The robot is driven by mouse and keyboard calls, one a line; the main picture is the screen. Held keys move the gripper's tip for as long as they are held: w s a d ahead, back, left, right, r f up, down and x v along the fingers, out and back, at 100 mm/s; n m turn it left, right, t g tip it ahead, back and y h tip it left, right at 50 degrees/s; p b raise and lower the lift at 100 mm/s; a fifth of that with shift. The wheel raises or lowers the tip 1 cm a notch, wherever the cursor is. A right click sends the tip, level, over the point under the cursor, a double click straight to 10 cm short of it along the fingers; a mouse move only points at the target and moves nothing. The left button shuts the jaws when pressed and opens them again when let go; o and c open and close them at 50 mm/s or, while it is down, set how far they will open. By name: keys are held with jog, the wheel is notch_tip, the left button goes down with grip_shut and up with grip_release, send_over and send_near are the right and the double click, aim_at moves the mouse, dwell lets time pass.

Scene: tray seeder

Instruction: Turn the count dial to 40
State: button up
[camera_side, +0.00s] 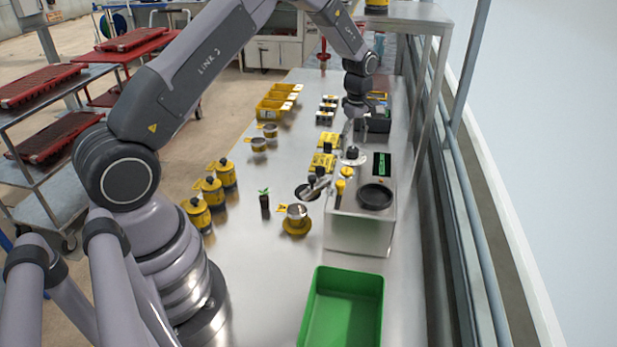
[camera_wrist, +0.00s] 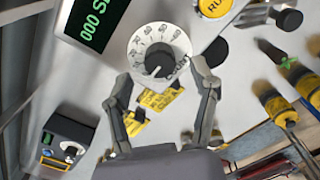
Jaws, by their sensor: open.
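The count dial (camera_wrist: 158,64) is a black knob on a white numbered disc, seen close up in the wrist view. In the side view the dial (camera_side: 352,154) sits on top of the steel seeder box. My gripper (camera_wrist: 161,83) is open, with its two fingers apart on either side of the dial's lower edge; I cannot tell whether they touch it. In the side view my gripper (camera_side: 350,140) points down over the dial. The dark display (camera_wrist: 94,22) beside the dial shows green characters starting "000 S". The yellow run button (camera_wrist: 214,5) is on the dial's other side.
The seeder box (camera_side: 350,232) carries a round black dish (camera_side: 375,196). A green bin (camera_side: 318,305) stands in front of it. Yellow-black canisters (camera_side: 212,190) line the left of the bench. A dark device (camera_wrist: 66,142) stands near my gripper.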

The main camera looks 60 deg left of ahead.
jog(key=shift+f, duration=1.2)
grip_shut()
